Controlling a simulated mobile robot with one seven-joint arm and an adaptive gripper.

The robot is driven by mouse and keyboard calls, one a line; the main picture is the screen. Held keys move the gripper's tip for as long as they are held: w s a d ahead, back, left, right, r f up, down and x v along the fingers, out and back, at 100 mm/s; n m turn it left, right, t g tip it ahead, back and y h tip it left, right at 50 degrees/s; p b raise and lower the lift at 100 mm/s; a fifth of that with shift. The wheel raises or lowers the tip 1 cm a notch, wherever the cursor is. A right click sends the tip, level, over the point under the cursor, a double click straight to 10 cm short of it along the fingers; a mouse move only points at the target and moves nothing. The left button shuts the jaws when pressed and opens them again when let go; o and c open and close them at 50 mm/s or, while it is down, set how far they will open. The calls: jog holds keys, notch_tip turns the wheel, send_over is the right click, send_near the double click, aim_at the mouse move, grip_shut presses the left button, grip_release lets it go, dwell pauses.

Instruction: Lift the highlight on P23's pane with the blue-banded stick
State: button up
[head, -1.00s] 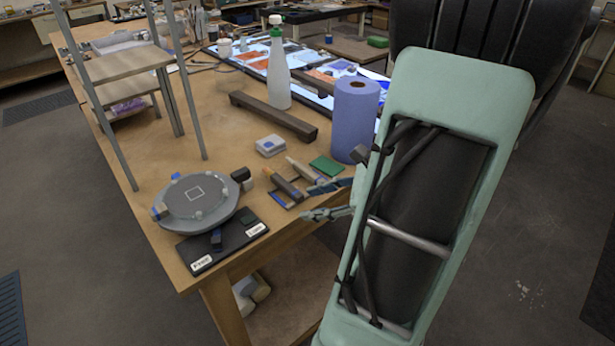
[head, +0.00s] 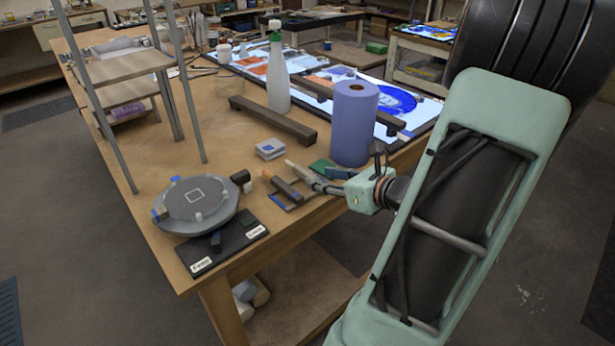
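My gripper (head: 322,182) is at the rear end of a pale-tipped stick (head: 300,173) near the table's front edge. Its fingers overlap that end in the view, and I cannot tell whether they are closed on it. A darker stick with an orange tip (head: 285,188) lies just left, over a blue-edged rest (head: 281,204). I cannot make out which stick carries a blue band. A grey round stand (head: 185,207) with a white square outline sits at the left front. Painted panes lie on the lit table panel (head: 420,121); no P23 label is legible.
A purple paper roll (head: 353,125) stands behind my gripper, with a green pad (head: 322,166) beside it. A white bottle (head: 277,75) and a dark bar (head: 272,121) are farther back. A black labelled board (head: 225,243) lies at the front edge. A shelf frame (head: 128,65) rises at left.

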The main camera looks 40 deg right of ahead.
aim_at(312, 176)
jog(key=x, duration=0.4)
jog(key=shift+w+a, duration=0.1)
grip_shut()
